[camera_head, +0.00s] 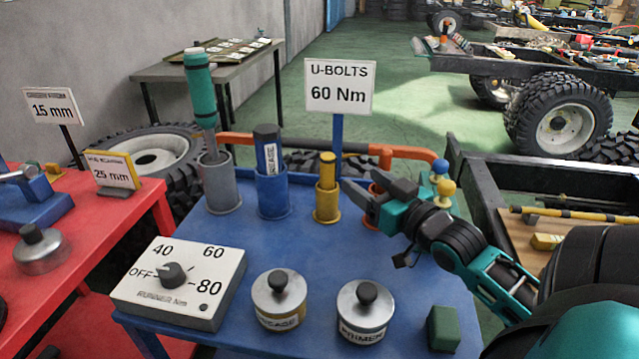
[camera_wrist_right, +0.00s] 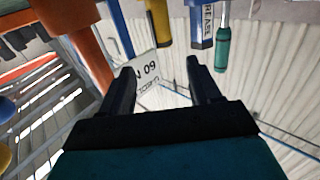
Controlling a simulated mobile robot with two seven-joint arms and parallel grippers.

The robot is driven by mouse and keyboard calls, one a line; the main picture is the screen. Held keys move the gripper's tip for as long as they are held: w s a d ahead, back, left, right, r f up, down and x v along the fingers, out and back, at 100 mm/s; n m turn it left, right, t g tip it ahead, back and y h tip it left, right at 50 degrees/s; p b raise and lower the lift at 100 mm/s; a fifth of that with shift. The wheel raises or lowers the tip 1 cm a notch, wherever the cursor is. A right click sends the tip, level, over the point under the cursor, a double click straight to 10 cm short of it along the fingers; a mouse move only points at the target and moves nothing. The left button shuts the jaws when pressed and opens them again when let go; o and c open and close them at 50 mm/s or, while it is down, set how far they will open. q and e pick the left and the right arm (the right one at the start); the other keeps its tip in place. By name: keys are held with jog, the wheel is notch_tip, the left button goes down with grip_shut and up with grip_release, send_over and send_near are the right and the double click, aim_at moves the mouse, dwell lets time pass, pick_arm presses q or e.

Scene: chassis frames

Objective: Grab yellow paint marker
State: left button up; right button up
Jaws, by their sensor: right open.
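The yellow paint marker (camera_head: 327,168) stands upright in a yellow cup (camera_head: 326,204) on the blue cart top (camera_head: 300,250) in the head view. My right gripper (camera_head: 358,190) is open and empty, just to the right of the yellow cup, with its fingers pointing left. In the right wrist view the open fingers (camera_wrist_right: 160,82) have nothing between them. Part of the yellow cup or marker (camera_wrist_right: 160,22) shows beyond them at the top. My left gripper is not in view.
A blue grease tube (camera_head: 267,165) and a teal-handled tool (camera_head: 201,90) stand in cups to the left. An orange cup (camera_head: 372,205) is behind my right gripper. The U-bolts sign (camera_head: 339,87) rises behind. Two lidded tins (camera_head: 279,298) and a dial box (camera_head: 180,283) sit in front.

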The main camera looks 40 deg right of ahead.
aim_at(332, 165)
jog(key=w, duration=0.6)
jog(key=shift+w+d+b, duration=0.2)
jog(key=shift+d+b, duration=0.1)
jog(key=shift+w+d+f+b, duration=0.1)
jog(key=shift+w+f+b, duration=0.15)
jog(key=shift+w, duration=1.15)
jog(key=shift+w+f+b, duration=0.1)
jog(key=shift+w+b, duration=0.2)
jog(key=shift+w, duration=1.1)
jog(key=c, duration=1.1)
